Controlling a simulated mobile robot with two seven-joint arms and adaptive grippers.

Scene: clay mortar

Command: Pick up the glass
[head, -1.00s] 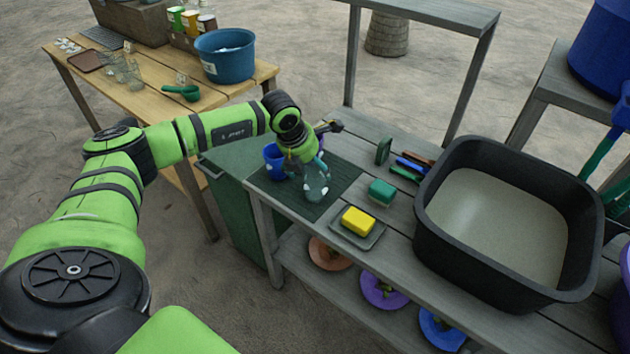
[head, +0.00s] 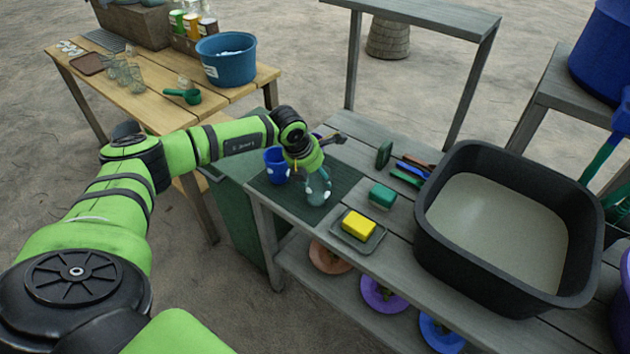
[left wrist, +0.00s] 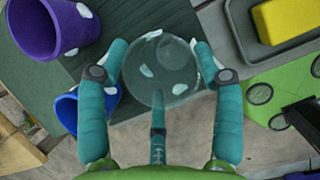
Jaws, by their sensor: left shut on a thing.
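The glass (head: 318,190) is clear with white patches and stands on the dark green mat (head: 293,203) on the grey bench. My left gripper (head: 318,187) comes down on it from above and behind. My right gripper is not in view.
A blue cup (head: 276,166) stands left of the glass, and a purple cup (left wrist: 48,28) lies close by in the wrist view. A yellow sponge (head: 357,224) on a tray, a green sponge (head: 382,195) and a large black basin (head: 505,225) stand to the right.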

